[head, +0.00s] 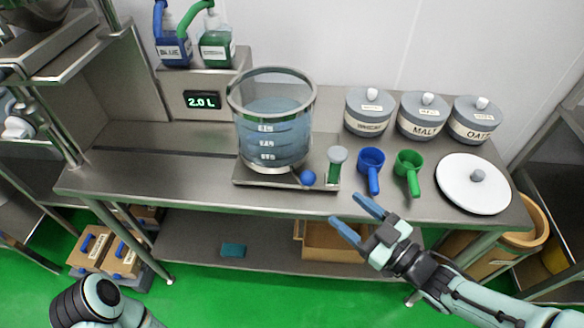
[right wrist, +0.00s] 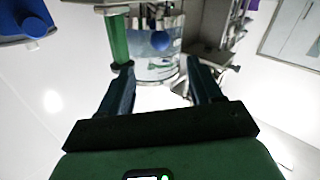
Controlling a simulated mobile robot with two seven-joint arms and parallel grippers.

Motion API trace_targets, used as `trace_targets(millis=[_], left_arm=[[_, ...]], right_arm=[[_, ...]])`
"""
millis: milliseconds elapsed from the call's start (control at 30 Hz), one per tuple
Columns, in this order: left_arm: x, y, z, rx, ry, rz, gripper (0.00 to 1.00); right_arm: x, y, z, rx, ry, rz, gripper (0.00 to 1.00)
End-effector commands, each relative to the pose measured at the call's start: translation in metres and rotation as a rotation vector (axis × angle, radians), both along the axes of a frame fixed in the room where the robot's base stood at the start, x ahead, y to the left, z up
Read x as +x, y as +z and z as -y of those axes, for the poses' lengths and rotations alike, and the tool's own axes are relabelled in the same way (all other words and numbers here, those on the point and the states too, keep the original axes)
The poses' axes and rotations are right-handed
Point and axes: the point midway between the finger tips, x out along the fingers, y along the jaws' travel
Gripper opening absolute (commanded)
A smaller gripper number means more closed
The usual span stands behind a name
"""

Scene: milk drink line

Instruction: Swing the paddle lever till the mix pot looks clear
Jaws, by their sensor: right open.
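The clear mix pot (head: 272,140) stands on a low metal base at the middle of the counter and holds pale blue, see-through liquid. It also shows in the right wrist view (right wrist: 155,70). The paddle lever's blue ball knob (head: 308,178) sits at the front of the base, and it shows between the fingers in the right wrist view (right wrist: 160,40). My right gripper (head: 348,212) is open and empty, in front of the counter edge, right of and apart from the knob. My left gripper is not in view; only part of that arm shows at bottom left.
A white-capped post with green (head: 337,163) stands just right of the knob. A blue scoop (head: 371,163) and green scoop (head: 409,165) lie further right, then a white lid (head: 473,184). Lidded jars (head: 422,117) line the back. A display (head: 202,101) reads 2.0 L.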

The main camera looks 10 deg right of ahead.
Motion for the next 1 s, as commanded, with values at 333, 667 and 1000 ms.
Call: trace_targets(millis=[333, 667, 1000], left_arm=[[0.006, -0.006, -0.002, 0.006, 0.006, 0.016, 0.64], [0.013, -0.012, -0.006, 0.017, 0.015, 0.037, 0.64], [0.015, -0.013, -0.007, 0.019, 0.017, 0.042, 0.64]], right_arm=[[0.035, 0.0, -0.023, -0.001, 0.007, 0.004, 0.64], [0.092, 0.0, -0.059, -0.001, 0.005, 0.003, 0.64], [0.113, 0.0, -0.071, -0.002, 0.001, 0.003, 0.64]])
